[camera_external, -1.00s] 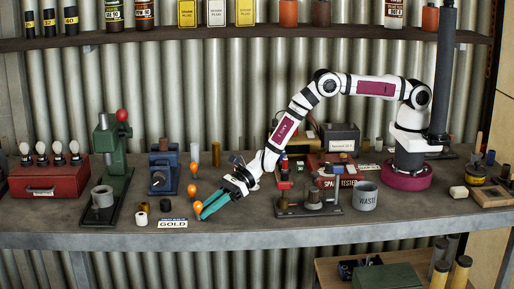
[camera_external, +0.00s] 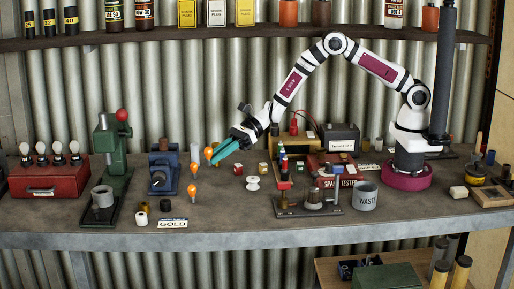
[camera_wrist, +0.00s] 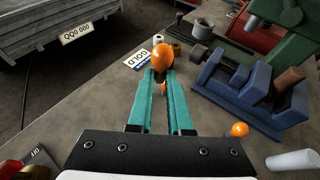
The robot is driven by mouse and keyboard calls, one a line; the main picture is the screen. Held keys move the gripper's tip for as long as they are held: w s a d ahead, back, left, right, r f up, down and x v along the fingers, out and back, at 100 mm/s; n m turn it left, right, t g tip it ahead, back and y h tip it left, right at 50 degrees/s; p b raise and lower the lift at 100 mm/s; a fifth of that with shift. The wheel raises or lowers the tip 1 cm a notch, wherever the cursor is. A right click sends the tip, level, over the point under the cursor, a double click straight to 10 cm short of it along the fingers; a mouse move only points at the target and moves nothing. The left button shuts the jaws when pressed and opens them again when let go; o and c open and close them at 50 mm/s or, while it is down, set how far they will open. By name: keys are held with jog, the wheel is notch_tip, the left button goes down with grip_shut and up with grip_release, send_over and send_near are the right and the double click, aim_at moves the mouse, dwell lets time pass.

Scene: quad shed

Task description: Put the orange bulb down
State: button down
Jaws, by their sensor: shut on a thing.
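My gripper (camera_external: 217,156) has teal fingers and is shut on an orange bulb (camera_external: 208,153), held at the fingertips above the bench. In the wrist view my gripper (camera_wrist: 160,76) holds this bulb (camera_wrist: 162,57) with its rounded orange end showing beyond the tips; its lower part is hidden by the fingers. Two other orange bulbs stand on the bench to the left of and below the gripper in the external view, one farther back (camera_external: 193,168) and one nearer (camera_external: 192,189). One bulb (camera_wrist: 239,129) shows at the right in the wrist view.
A blue vise-like device (camera_external: 161,167) and a green press (camera_external: 112,155) stand to the left. A GOLD plate (camera_external: 173,223) lies near the front edge.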

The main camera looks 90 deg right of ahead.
jog(key=s+d+r+m, duration=0.1)
jog(key=s+d+r, duration=0.15)
jog(key=r, duration=0.65)
jog(key=s+d+r, duration=0.1)
jog(key=s+r, duration=0.3)
jog(key=r, duration=0.6)
jog(key=s+d+r+m+t+h, duration=0.2)
jog(key=s+r+h, duration=0.1)
jog(key=s+r, duration=0.95)
jog(key=w+a+f+n+g+y, duration=0.2)
jog(key=w+f, duration=0.9)
jog(key=f, duration=0.1)
jog(key=w+a+f, duration=0.1)
jog(key=w+f, duration=0.3)
jog(key=f, duration=0.5)
jog(key=w+a+f+n+y, duration=0.1)
jog(key=w+f, duration=0.3)
jog(key=f, duration=0.6)
jog(key=shift+a+f, duration=0.25)
jog(key=shift+a, duration=0.5)
send_over(207, 216)
notch_tip(207, 216, down, 7)
jog(key=shift+r, duration=0.1)
jog(key=shift+a+f, duration=0.1)
jog(key=shift+f, duration=1.85)
